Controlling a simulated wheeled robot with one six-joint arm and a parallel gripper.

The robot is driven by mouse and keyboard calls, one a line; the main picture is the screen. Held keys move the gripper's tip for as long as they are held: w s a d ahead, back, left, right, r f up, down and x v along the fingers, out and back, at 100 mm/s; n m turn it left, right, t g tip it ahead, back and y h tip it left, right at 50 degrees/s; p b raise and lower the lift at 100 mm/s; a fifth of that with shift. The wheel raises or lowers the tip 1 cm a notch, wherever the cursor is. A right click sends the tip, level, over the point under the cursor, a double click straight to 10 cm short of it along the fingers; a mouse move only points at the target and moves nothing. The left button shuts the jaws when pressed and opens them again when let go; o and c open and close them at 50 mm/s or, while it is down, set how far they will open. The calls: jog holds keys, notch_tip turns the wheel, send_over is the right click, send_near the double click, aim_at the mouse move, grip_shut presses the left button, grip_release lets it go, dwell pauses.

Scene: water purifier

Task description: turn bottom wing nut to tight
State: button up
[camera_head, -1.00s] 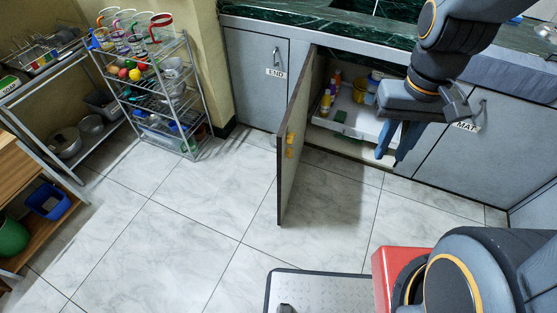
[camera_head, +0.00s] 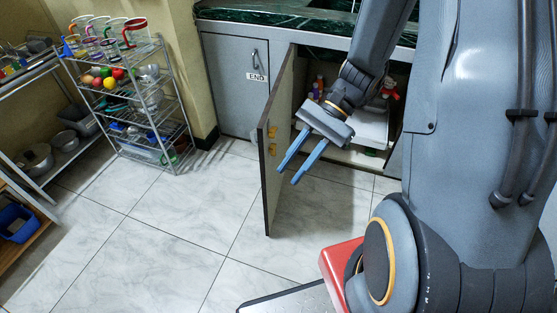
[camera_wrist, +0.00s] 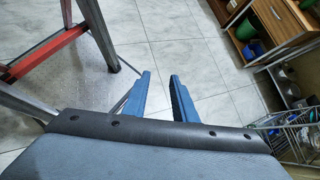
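Two small yellow-orange wing nuts are on the inner face of the open cabinet door (camera_head: 270,190), one above the other. The top wing nut (camera_head: 272,132) and the bottom wing nut (camera_head: 272,149) are too small to show how they are turned. My gripper (camera_head: 288,176) has two blue fingers, parallel and apart, with nothing between them. In the head view the fingertips lie just right of and below the bottom wing nut, apart from it. The wrist view shows the open fingers (camera_wrist: 160,77) over the tiled floor, with no wing nut in sight.
The open cabinet behind my gripper holds a white tray (camera_head: 368,128), small bottles and a red toy (camera_head: 389,90). A closed END door (camera_head: 235,85) is left of it. A wire rack (camera_head: 135,100) stands further left. The floor (camera_head: 160,240) before the door is clear.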

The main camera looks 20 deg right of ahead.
jog(key=w+d+f+m+t+y+b, duration=0.2)
jog(key=w+f+m+t+y+b, duration=0.2)
jog(key=w+f+m+y+b, duration=0.4)
jog(key=m+t+b, duration=0.2)
jog(key=m+t, duration=0.3)
jog(key=t, duration=0.3)
send_near(274, 150)
jog(key=x, duration=0.8)
jog(key=shift+f+h+b, duration=0.2)
jog(key=shift+h+b, duration=0.2)
jog(key=shift+w+d, duration=0.1)
jog(key=shift+w, duration=0.05)
jog(key=shift+c, duration=0.4)
grip_shut()
